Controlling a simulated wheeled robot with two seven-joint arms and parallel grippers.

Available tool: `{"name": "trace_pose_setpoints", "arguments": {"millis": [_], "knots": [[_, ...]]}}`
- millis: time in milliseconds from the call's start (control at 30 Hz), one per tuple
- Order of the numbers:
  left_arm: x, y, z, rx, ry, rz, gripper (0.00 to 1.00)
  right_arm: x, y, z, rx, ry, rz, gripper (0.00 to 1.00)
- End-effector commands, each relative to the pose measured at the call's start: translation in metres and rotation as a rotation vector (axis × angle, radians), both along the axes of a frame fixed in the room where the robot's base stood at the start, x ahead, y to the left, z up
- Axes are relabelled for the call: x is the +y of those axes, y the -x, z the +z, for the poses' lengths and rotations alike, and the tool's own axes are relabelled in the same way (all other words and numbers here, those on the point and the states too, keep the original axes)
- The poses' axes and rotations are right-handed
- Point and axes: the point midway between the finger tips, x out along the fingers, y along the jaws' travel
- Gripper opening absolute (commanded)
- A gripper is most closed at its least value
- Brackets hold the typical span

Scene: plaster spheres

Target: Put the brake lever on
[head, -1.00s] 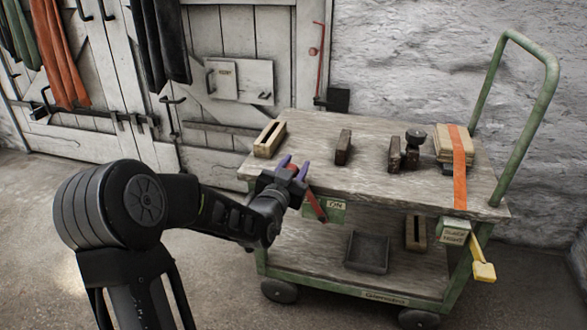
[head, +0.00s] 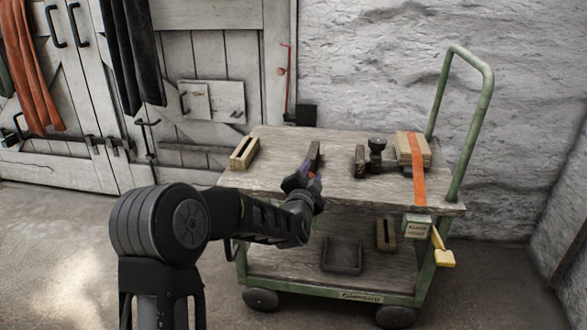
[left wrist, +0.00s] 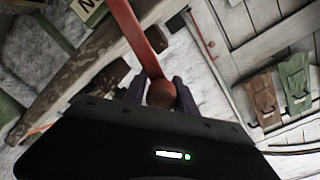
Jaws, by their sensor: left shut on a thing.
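The red brake lever (left wrist: 140,35) with a round knob (left wrist: 161,93) shows in the left wrist view. My left gripper (left wrist: 160,92) is shut on the knob, one purple finger on each side. In the head view my left gripper (head: 309,178) is at the front edge of the cart (head: 275,160), and only a little red of the lever shows there. My arm hides most of the lever and its mount in the head view. Part of a pale plate with a letter (left wrist: 88,10) shows near the lever in the left wrist view. My right gripper is not in view.
A dark tray (head: 342,255) lies on the lower shelf.

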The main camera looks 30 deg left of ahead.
Motion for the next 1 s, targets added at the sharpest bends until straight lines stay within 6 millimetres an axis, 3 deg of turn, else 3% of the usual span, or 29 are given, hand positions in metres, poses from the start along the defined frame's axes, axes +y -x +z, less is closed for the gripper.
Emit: {"name": "trace_pose_setpoints", "arguments": {"millis": [100,400,1000], "knots": [[-0.016,-0.005,-0.003,0.039,-0.098,0.0,0.0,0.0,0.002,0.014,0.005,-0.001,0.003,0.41],[-0.041,-0.014,-0.019,0.102,-0.277,0.004,0.0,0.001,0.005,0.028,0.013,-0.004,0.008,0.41],[-0.047,-0.016,-0.027,0.127,-0.337,0.007,0.0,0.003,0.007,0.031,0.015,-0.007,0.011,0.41]]}}
